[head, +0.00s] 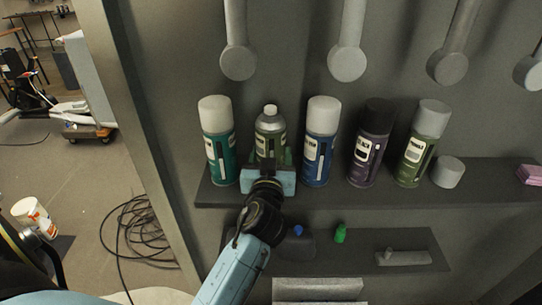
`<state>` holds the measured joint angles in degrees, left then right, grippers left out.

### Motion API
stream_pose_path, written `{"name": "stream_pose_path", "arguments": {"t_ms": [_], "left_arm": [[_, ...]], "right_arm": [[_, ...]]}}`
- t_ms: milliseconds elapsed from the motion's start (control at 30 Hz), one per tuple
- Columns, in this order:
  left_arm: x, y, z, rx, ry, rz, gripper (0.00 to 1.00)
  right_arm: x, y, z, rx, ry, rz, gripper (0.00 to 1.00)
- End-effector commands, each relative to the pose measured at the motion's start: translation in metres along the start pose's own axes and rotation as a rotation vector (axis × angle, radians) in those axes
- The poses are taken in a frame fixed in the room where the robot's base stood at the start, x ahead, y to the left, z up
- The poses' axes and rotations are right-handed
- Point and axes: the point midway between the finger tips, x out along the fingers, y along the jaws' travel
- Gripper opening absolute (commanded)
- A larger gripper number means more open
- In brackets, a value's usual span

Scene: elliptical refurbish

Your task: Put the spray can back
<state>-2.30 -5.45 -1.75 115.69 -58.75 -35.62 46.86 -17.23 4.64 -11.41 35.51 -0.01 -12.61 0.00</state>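The spray can without a cap (270,122), olive green with a silver top, stands upright between a teal can (218,155) and a blue can (321,150). My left gripper (268,157) is in front of it, with its fingers at either side of the can's lower body. I see no clear gap between fingers and can, but cannot tell whether they press on it. The gripper hides the can's base, so I cannot tell whether it touches the shelf (325,190). My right gripper is not in view.
A purple can (370,145) and a green can (421,145) with a light cap stand farther right. A loose light grey cap (447,172) lies beside them. A lower shelf (345,258) holds small items. Large grey tools (347,62) hang above. Cables (140,235) lie on the floor at left.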

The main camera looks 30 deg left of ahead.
Motion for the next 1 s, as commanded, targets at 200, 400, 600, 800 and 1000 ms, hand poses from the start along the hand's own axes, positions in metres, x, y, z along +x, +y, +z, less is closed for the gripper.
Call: {"name": "stream_pose_path", "arguments": {"t_ms": [200,400,600,800,1000], "left_arm": [[0.000,0.000,0.000,0.000,-0.001,0.000,0.81],[0.000,0.000,0.000,0.000,0.000,0.000,0.81],[-0.005,0.001,0.001,-0.002,-0.002,0.002,0.81],[-0.049,0.001,0.004,-0.008,-0.004,-0.001,0.81],[-0.095,0.001,0.004,-0.004,-0.003,-0.001,0.81]], "right_arm": [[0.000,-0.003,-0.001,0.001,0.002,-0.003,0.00],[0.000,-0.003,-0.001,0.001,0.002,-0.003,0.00],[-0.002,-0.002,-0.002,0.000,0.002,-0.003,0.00],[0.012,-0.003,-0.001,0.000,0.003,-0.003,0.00],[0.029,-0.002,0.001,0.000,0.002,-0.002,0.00]]}}
